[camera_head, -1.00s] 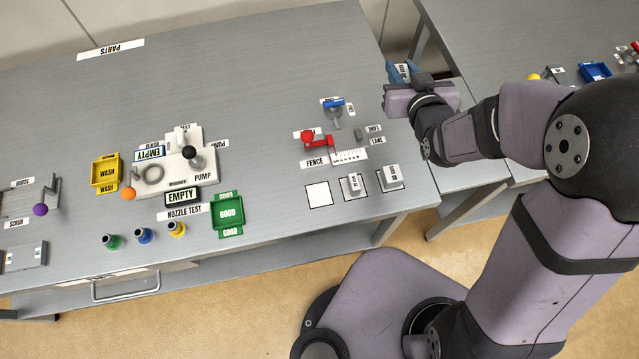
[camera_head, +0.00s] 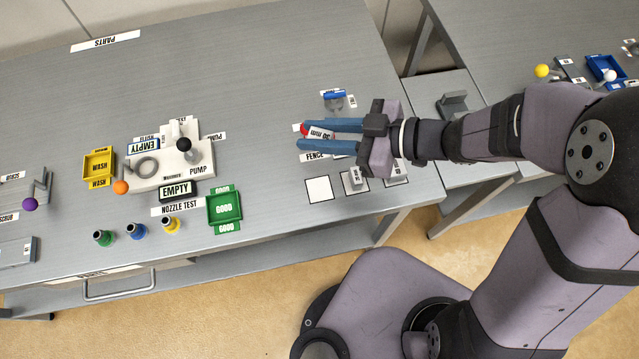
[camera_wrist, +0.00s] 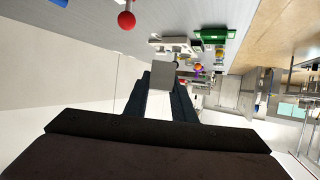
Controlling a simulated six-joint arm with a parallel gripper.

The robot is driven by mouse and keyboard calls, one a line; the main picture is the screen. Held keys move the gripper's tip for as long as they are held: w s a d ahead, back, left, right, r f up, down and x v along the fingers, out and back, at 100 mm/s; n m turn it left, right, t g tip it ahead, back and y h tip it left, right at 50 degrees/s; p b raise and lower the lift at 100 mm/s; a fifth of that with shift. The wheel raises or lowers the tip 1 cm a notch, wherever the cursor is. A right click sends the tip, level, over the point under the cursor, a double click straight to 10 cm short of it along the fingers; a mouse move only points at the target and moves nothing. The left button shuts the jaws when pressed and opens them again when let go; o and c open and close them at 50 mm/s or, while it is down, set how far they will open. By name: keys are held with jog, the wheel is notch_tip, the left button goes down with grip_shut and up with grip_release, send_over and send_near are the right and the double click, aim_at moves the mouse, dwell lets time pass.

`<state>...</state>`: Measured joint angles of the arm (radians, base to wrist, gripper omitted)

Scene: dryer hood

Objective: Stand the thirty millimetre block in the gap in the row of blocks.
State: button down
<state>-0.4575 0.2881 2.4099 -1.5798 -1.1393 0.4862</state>
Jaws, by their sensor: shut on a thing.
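My gripper (camera_head: 303,135) is over the right part of the bench, its blue fingers pointing left. It is shut on a light block marked 30 mm (camera_head: 321,133). In the wrist view the block shows as a grey square face (camera_wrist: 177,75) between the dark fingers. In the head view the block is above the fence area and looks clear of the bench. Below, a row has an empty white square (camera_head: 319,190) at its left. A labelled block (camera_head: 354,182) stands to its right, and another (camera_head: 396,177) is partly hidden by my gripper.
A red knob shows in the wrist view (camera_wrist: 126,20), mostly hidden behind my gripper in the head view. A blue-topped fixture (camera_head: 335,96) stands just behind. The green tray (camera_head: 225,208) and nozzle bottles are to the left. The bench's front edge lies close to the row.

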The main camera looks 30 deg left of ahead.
aim_at(317, 189)
jog(key=shift+n+g, duration=0.6)
jog(key=shift+n, duration=0.1)
jog(key=shift+s+d+f+b, duration=0.3)
jog(key=shift+s+f, duration=0.3)
jog(key=shift+f, duration=1.45)
jog(key=shift+s+d+f+b, duration=0.15)
jog(key=shift+s+d+f, duration=0.35)
jog(key=shift+f, duration=1.55)
jog(key=shift+s+d+f+b, duration=0.25)
jog(key=shift+s+f, duration=0.45)
jog(key=shift+f, duration=1.35)
jog(key=shift+f, duration=0.1)
jog(key=c, duration=1.5)
grip_release()
jog(key=shift+r, duration=0.2)
jog(key=v, duration=1.2)
jog(key=shift+w+a+r, duration=0.15)
